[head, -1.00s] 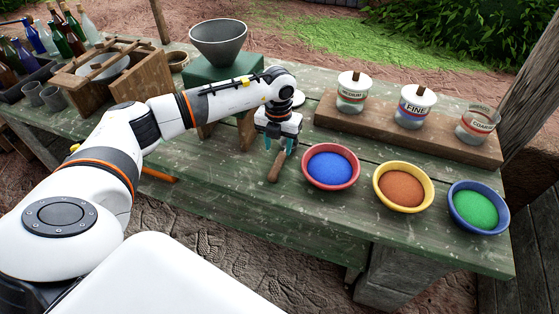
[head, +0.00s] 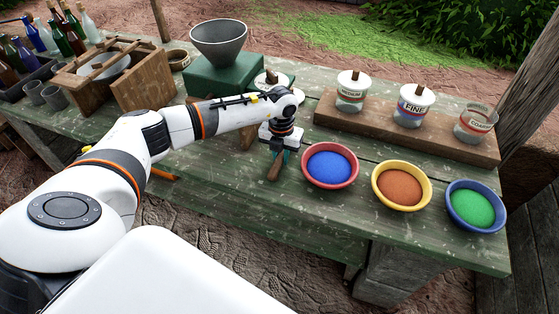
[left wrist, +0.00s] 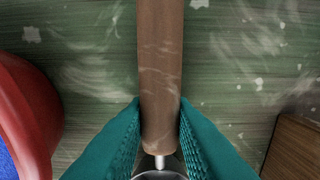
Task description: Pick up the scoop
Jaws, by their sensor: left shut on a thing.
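The scoop's brown wooden handle (head: 274,169) shows below my left gripper (head: 281,157) in the head view, over the green table. In the left wrist view the handle (left wrist: 160,75) runs down the middle between the teal fingers of the gripper (left wrist: 160,140). The fingers are shut on the handle near its end, where a thin metal neck begins. Only a bit of the scoop's metal head shows at the bottom edge of the left wrist view; the rest is hidden. My right gripper is not in view.
A red bowl of blue powder (head: 330,165) stands just right of the gripper. A yellow bowl (head: 402,185) and a blue bowl (head: 475,206) follow. Behind them a wooden rack (head: 400,128) holds jars. A green stand (head: 222,78) with a grey funnel (head: 218,42) is behind my arm.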

